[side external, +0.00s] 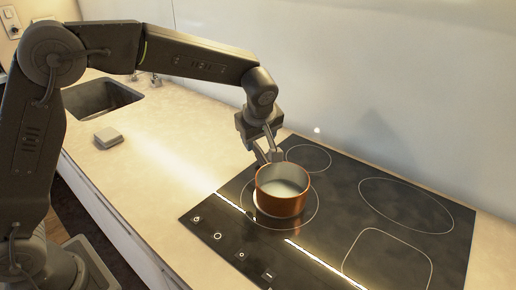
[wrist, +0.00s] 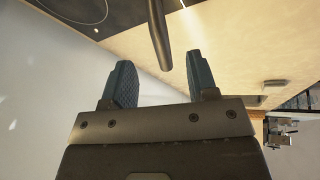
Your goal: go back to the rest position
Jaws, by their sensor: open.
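A copper-coloured pot (side external: 281,204) with a pale inside stands upright on the front left ring of the black hob (side external: 400,230). My gripper (side external: 268,157) is just behind the pot's far rim, pointing down. In the wrist view my gripper (wrist: 159,60) is open, its two fingers apart. A dark bar, apparently the pot's handle (wrist: 157,25), reaches in from the top and its end lies between the fingertips in the picture. I see a gap on each side of it. In the side view the handle is mostly hidden by the gripper.
The beige worktop (side external: 150,150) is mostly clear left of the hob. A small grey block (side external: 108,137) lies on it near a sink (side external: 100,97). A pale wall (side external: 400,90) stands close behind the hob and gripper.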

